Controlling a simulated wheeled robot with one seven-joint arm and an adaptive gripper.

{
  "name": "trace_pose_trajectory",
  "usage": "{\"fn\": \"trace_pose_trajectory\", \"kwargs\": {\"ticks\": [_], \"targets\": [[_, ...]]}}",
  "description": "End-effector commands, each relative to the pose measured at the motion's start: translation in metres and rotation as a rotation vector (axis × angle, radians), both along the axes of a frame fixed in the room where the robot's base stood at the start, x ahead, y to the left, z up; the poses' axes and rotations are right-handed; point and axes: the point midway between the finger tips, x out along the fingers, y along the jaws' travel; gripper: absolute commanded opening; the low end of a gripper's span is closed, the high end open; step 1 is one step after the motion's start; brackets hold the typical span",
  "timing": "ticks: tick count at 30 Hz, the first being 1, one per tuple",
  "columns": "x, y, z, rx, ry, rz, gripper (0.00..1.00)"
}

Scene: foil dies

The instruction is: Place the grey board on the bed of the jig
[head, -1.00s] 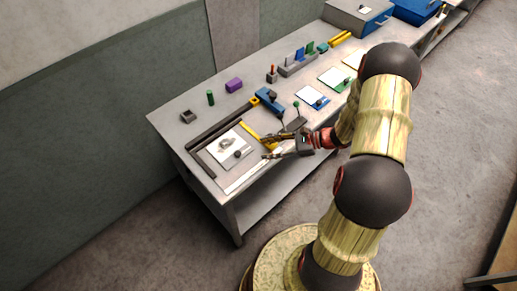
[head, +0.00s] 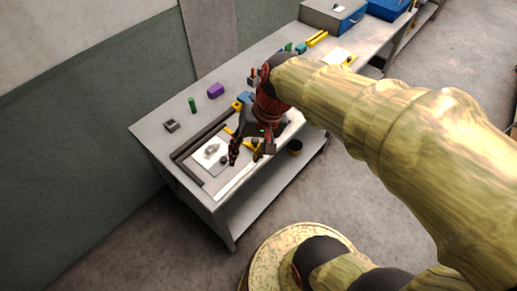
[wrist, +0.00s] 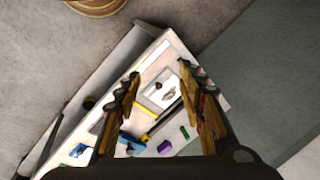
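A pale board (head: 210,152) with a dark knob and a grey shape on its face lies flat on the bed of the jig (head: 214,183), inside the dark fence bars (head: 199,142). I take it for the grey board. It also shows between my fingers in the wrist view (wrist: 152,98). My gripper (head: 250,150) is open, with nothing between its fingers, and appears above the right side of the jig. In the wrist view my fingers (wrist: 160,84) are spread wide. My gripper and arm hide part of the bench right of the jig.
A green cylinder (head: 192,105), a purple block (head: 215,91) and a small grey block (head: 171,125) stand behind the jig. Blue boxes stand at the far end. The bench's front left corner is clear.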

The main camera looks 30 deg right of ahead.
Motion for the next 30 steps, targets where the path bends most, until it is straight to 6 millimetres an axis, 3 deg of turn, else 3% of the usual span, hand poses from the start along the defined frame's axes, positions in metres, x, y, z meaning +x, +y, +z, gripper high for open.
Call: {"fn": "trace_pose_trajectory", "kwargs": {"ticks": [1,6,12,23,30], "targets": [[-0.010,0.002,0.014,-0.061,-0.065,0.062,0.39],[-0.034,-0.003,0.047,-0.244,-0.241,0.218,0.39],[-0.047,-0.008,0.066,-0.350,-0.353,0.302,0.39],[-0.049,-0.010,0.067,-0.365,-0.365,0.312,0.39],[-0.049,-0.010,0.039,-0.364,-0.364,0.311,0.39]]}}
